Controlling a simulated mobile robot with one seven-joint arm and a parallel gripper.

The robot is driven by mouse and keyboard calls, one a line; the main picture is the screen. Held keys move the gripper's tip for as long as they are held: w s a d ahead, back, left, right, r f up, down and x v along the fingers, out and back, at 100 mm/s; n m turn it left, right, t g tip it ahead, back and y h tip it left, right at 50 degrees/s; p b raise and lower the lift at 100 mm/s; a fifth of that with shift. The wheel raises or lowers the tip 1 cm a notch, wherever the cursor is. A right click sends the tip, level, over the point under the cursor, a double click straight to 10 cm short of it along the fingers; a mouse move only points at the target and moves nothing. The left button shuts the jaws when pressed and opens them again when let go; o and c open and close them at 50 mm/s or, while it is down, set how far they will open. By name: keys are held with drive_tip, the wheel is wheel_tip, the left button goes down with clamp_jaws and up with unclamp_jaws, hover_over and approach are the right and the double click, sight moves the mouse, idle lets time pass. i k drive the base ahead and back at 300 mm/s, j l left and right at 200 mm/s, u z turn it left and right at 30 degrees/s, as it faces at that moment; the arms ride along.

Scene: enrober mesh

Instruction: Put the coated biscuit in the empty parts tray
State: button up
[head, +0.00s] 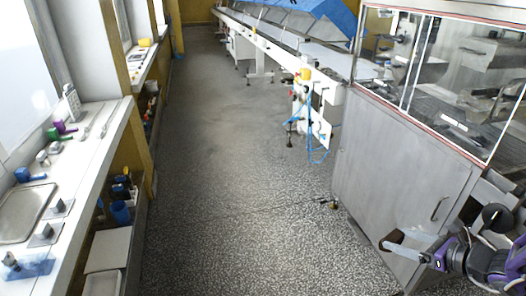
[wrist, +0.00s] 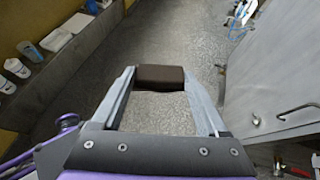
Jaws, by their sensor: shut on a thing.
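The coated biscuit (wrist: 160,77) is a dark brown block in the wrist view. It is held crosswise between the two fingertips of my gripper (wrist: 160,80), which is shut on it, above the floor. A shallow grey metal tray (head: 27,210) lies on the white counter at the left and looks empty. It is far across the aisle from my gripper.
The white counter (head: 95,150) also holds small scoops, a purple item (head: 64,127) and blue items. Bins (head: 108,250) stand on a shelf below it. The metal cabinet (head: 395,165) is close at the right. The speckled floor (head: 225,200) between is mostly clear.

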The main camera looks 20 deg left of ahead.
sight(21, 206)
drive_tip(key=i+j+u, duration=0.1)
drive_tip(key=u, duration=1.05)
drive_tip(key=i+u, duration=0.15)
drive_tip(key=u, duration=0.2)
drive_tip(key=i+l+u, duration=0.1)
drive_tip(key=u, duration=0.2)
drive_tip(key=i+l+u, duration=0.1)
drive_tip(key=u, duration=0.25)
drive_tip(key=i+l+u, duration=0.2)
drive_tip(key=u, duration=0.15)
drive_tip(key=i+l+u, duration=0.15)
drive_tip(key=l+u, duration=0.2)
drive_tip(key=i+l, duration=0.15)
drive_tip(key=l, duration=0.15)
drive_tip(key=i+l+u, duration=0.15)
drive_tip(key=l, duration=0.15)
drive_tip(key=i+l, duration=0.1)
drive_tip(key=l, duration=0.2)
drive_tip(key=i+l+u, duration=0.1)
drive_tip(key=l, duration=0.2)
drive_tip(key=i+j, duration=0.35)
drive_tip(key=j, duration=0.15)
